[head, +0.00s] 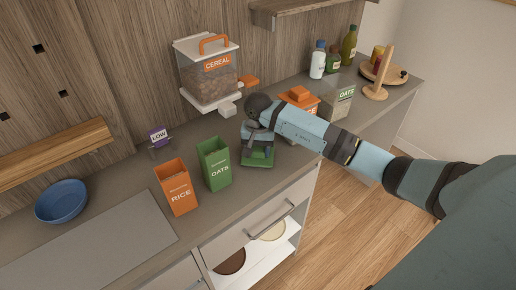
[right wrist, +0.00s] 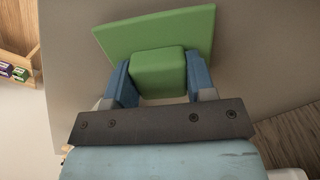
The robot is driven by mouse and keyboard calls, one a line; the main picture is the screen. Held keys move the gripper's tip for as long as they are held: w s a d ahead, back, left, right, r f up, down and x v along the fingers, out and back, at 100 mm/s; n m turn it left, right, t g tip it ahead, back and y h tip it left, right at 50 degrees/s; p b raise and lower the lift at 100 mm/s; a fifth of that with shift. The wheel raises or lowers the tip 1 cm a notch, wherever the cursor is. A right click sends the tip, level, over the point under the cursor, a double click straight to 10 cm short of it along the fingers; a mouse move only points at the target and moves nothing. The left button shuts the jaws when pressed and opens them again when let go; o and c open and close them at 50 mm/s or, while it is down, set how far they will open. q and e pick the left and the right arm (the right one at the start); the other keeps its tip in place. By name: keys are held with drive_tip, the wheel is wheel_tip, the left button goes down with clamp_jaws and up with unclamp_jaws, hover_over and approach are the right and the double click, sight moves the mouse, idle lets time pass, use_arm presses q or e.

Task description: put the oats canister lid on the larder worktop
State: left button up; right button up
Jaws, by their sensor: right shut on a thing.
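The green oats canister lid (right wrist: 155,40) has a flat plate and a block-shaped knob. My right gripper (right wrist: 158,82) is shut on the knob, one blue finger on each side. In the head view the lid (head: 258,157) is just below my right gripper (head: 257,138), low over the grey worktop (head: 128,190), right of the green oats box. I cannot tell whether it touches the worktop. The clear oats canister (head: 341,104), labelled OATS, stands further back to the right with no lid visible on it. My left gripper is out of view.
A green OATS box (head: 214,165) and an orange RICE box (head: 176,187) stand left of the lid. A cereal dispenser (head: 207,75) is behind. An orange-lidded canister (head: 299,97) is beside the oats canister. A blue bowl (head: 62,201) is far left.

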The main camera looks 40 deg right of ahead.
sight(258, 149)
drive_tip(key=shift+f, duration=0.2)
drive_tip(key=o, duration=1.2)
drive_tip(key=shift+r, duration=0.1)
drive_tip(key=shift+r, duration=0.25)
wheel_tip(258, 149, up, 12)
drive_tip(key=shift+f+b, duration=0.1)
drive_tip(key=shift+b, duration=0.5)
drive_tip(key=shift+f, duration=0.1)
